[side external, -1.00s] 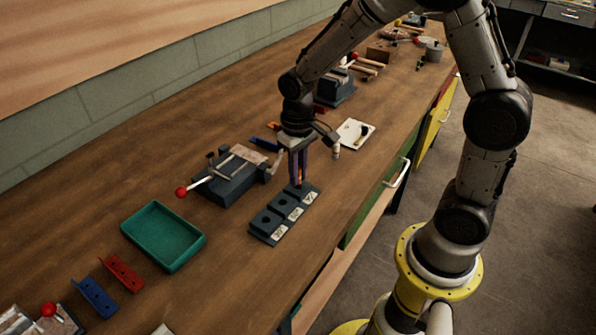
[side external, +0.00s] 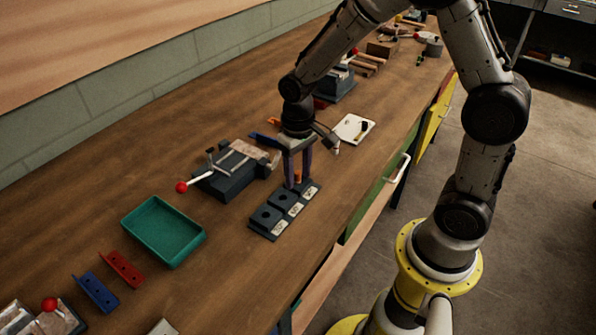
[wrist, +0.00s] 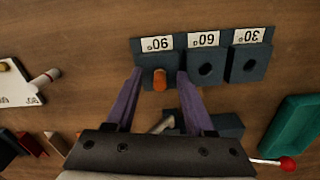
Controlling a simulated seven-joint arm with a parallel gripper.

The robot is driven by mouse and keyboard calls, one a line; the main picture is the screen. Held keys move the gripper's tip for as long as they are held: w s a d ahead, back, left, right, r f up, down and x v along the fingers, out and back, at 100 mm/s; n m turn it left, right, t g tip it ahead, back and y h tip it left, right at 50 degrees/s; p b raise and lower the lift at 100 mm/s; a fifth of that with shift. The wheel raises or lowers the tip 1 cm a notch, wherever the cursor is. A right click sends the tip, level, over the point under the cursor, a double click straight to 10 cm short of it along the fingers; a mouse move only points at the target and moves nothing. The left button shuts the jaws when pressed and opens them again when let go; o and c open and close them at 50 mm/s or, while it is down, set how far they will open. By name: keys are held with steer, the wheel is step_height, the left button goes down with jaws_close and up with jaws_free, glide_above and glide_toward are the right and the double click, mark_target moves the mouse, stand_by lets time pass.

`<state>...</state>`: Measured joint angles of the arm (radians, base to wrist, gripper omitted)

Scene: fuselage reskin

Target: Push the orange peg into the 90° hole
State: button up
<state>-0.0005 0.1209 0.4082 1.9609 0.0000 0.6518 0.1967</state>
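The dark hole block has three sections labelled 90°, 60° and 30° in the wrist view (wrist: 205,70); it also shows in the side view (side external: 268,218). The orange peg (wrist: 160,80) stands at the 90° section, with its top sticking up and covering the hole; how deep it sits is unclear. In the side view the peg (side external: 297,176) shows between the fingers. My gripper (wrist: 158,74) is open, with one purple finger on each side of the peg and a visible gap to it. The 60° and 30° holes look empty.
A dark vise (side external: 232,178) with a red-knobbed handle is behind the block. A green tray (side external: 163,232) and the red (side external: 122,268) and blue (side external: 96,293) brackets lie left. A white plate (side external: 354,128) lies to the right. Bare wood lies in front of the block.

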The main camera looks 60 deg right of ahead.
mark_target(298, 173)
step_height(298, 173, up, 14)
stand_by(0.6)
steer(key=s+r+t, duration=0.3)
steer(key=s+r, duration=0.4)
steer(key=s, duration=0.1)
steer(key=s+f+n+t, duration=0.2)
steer(key=s+f, duration=0.1)
steer(key=s, duration=0.6)
steer(key=shift+s+f+t, duration=0.15)
steer(key=shift+s+t, duration=0.1)
steer(key=shift+t, duration=0.05)
